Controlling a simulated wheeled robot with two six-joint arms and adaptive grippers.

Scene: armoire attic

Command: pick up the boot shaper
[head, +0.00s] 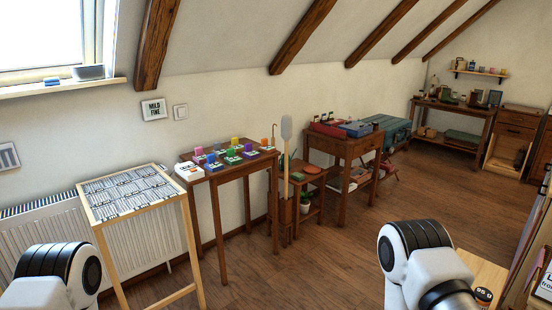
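I cannot clearly identify a boot shaper in the head view. A tall upright thing with a pale grey rounded paddle end (287,128) and a long wooden shaft stands at the middle, by a narrow wooden holder; I cannot tell whether it is the boot shaper. Of my arms only white and black links show, at the bottom left and bottom right. Neither gripper is in view, so I cannot see their fingers or anything held.
A wooden table (218,184) with colourful boxes stands left of centre, beside a slanted label rack (130,196). Farther right are a table with cases (345,149) and a back workbench (455,107). A light wooden surface (480,268) is near at lower right. The middle floor (330,255) is clear.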

